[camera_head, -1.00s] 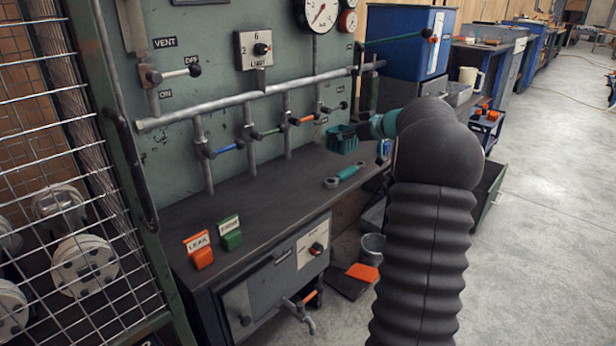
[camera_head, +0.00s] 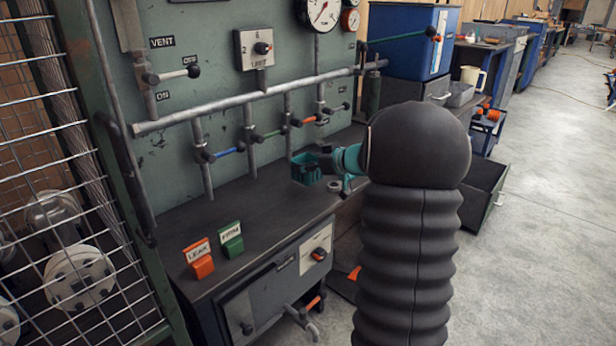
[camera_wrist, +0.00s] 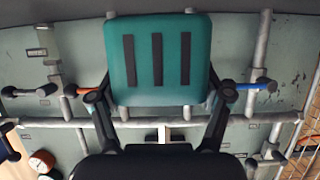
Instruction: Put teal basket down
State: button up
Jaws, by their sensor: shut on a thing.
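The teal basket (camera_head: 305,168) is at my gripper (camera_head: 326,160), over the right part of the dark bench top (camera_head: 250,200). I cannot tell whether it touches the bench. In the wrist view the teal basket (camera_wrist: 158,58) shows a flat teal face with dark slots. The two black fingers of my gripper (camera_wrist: 158,105) are on either side of it, shut on it. My arm hides part of the area right of the basket.
Orange LEAK (camera_head: 199,260) and green FIRM (camera_head: 231,240) blocks stand at the bench front. A pipe with coloured valve handles (camera_head: 262,98) runs behind. Bench between blocks and basket is clear.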

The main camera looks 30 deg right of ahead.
jog(key=shift+a+f+b, duration=0.1)
jog(key=shift+f+b, duration=0.35)
jog(key=shift+f, duration=1.6)
jog(key=shift+f, duration=0.15)
jog(key=o, duration=1.1)
